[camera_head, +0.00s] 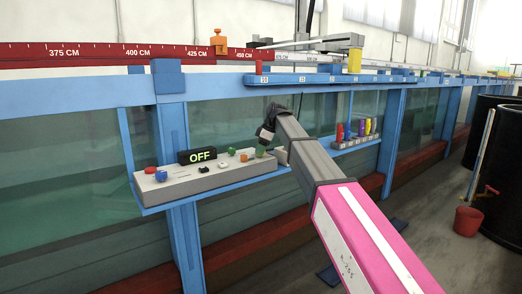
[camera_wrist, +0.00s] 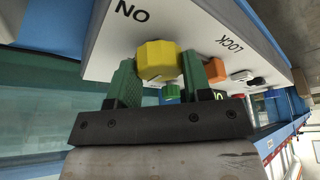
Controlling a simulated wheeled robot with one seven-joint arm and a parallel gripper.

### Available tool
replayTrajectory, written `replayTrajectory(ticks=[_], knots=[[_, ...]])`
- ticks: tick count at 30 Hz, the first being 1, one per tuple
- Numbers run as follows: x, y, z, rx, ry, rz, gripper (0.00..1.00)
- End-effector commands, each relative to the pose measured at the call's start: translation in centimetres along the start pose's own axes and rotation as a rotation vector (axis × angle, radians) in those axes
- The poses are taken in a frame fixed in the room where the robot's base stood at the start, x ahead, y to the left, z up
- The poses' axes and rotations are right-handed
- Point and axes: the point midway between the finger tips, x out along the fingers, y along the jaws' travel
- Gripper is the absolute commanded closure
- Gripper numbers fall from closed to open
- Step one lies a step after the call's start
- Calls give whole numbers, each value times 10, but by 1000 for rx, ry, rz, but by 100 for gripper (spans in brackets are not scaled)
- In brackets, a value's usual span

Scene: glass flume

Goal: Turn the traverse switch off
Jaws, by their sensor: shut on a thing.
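A grey control box (camera_head: 212,177) sits on a blue shelf in the head view, with a black display (camera_head: 197,155) reading green "OFF". In the wrist view, my gripper (camera_wrist: 158,72) has its green fingers on either side of a yellow knob (camera_wrist: 157,60) and is shut on it. "ON" and "LOCK" are printed on the box face (camera_wrist: 185,22) near the knob. In the head view my gripper (camera_head: 262,150) is at the box's right end, and the yellow knob is hidden there. No label naming the traverse switch is readable.
The box also carries a red button (camera_head: 150,170), a blue knob (camera_head: 160,176), a green knob (camera_head: 231,151) and an orange knob (camera_wrist: 215,70). A rack of coloured items (camera_head: 355,138) stands to the right. The flume glass is behind; a red bucket (camera_head: 467,221) stands on the floor.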

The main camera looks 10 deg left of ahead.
Motion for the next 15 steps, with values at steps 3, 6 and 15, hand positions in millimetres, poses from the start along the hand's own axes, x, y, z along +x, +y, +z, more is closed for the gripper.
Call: replayTrajectory(ticks=[3,6,15], knots=[[0,0,0,-4,0,-1,78],[0,0,0,-4,0,-1,78],[0,0,0,-3,0,-1,29]])
